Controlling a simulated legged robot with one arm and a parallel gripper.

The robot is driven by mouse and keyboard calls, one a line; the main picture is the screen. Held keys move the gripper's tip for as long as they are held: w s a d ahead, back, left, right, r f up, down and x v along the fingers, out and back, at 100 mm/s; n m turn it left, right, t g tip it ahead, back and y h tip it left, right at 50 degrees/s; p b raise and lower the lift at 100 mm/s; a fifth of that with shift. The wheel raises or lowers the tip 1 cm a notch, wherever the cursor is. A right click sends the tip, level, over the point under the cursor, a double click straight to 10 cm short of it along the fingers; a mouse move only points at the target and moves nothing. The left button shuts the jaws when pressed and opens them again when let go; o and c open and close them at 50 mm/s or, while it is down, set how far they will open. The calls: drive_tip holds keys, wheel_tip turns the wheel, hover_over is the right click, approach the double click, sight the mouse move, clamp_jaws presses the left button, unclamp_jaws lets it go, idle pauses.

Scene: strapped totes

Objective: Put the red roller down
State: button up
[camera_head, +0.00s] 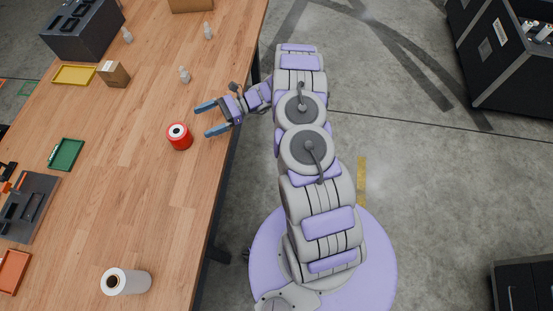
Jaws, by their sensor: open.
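Nothing shows between the fingers.
A white roll (126,281) lies at the table's near end. Small bottles (184,75), a cardboard box (114,74), a yellow tray (74,76) and a green tray (66,154) are on the table. Dark cases (505,60) stand on the floor at right.

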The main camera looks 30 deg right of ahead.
drive_tip(key=s+a+r+n+g+h, duration=0.35)
drive_tip(key=s+r+n, duration=0.25)
drive_tip(key=s+r, duration=0.35)
drive_tip(key=s+a+r+n+g+h, duration=0.25)
drive_tip(key=s+r+n+h, duration=0.3)
drive_tip(key=s+r, duration=0.45)
drive_tip(key=s+d+r+n+t+h, duration=0.1)
drive_tip(key=s+d+r+n+h, duration=0.2)
drive_tip(key=s+d, duration=0.3)
drive_tip(key=s+d+r+n+t+h, duration=0.2)
drive_tip(key=s+d, duration=0.5)
drive_tip(key=s, duration=0.6)
drive_tip(key=r+n+h, duration=0.1)
drive_tip(key=n+h, duration=0.1)
drive_tip(key=h, duration=0.1)
drive_tip(key=shift+h, duration=0.4)
